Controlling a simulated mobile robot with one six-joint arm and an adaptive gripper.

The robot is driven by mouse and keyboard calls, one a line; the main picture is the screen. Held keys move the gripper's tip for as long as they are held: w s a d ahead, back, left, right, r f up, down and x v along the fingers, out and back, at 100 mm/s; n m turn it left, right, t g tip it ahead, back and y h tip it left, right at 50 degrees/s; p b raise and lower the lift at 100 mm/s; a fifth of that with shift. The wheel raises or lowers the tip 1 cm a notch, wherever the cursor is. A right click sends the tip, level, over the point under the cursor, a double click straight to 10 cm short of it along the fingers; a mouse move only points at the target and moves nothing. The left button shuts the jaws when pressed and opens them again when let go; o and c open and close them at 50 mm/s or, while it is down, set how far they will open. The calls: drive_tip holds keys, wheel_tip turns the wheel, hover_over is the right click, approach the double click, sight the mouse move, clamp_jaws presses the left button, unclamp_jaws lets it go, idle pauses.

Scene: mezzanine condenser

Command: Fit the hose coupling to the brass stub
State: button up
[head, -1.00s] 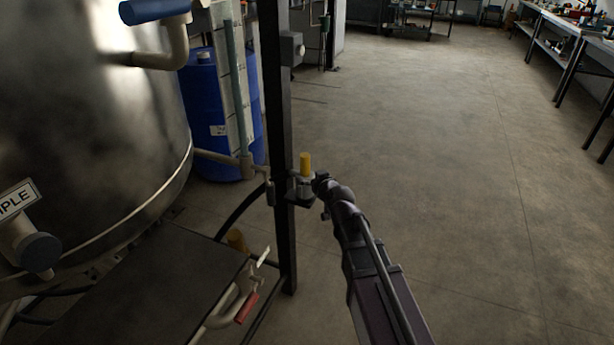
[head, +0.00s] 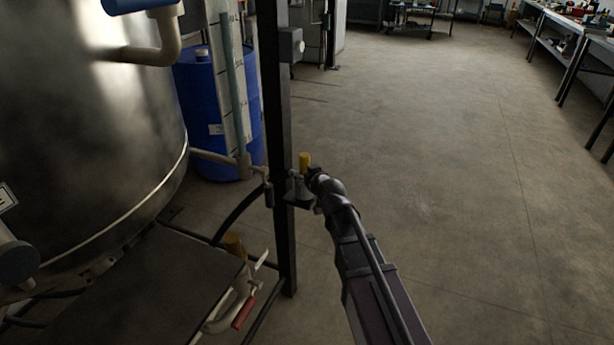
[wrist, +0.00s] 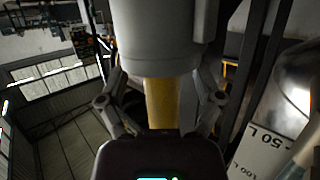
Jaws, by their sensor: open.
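A yellow cylinder (head: 304,161) on a grey body, which I take for the hose coupling, stands upright at a small holder (head: 299,198) on the dark post. My gripper (head: 307,178) is right at it, coming from the right. In the wrist view the yellow cylinder (wrist: 163,102) and the large grey body (wrist: 160,35) lie between my open fingers, which are spread to either side. Whether a finger touches is hidden. A brass-coloured stub (head: 235,244) stands low at the left, behind the dark platform and near the pipe with a red-handled valve (head: 244,312).
The dark upright post (head: 278,130) stands just left of my gripper. A large steel tank (head: 90,130) and a dark platform (head: 160,285) fill the left. A blue drum (head: 205,120) is behind. Open floor (head: 450,180) lies right; benches (head: 575,40) are far right.

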drive_tip(key=shift+w+a+f, duration=0.1)
drive_tip(key=shift+w+a, duration=0.1)
drive_tip(key=shift+a, duration=0.1)
drive_tip(key=shift+d, duration=0.1)
drive_tip(key=shift+c, duration=0.2)
clamp_jaws()
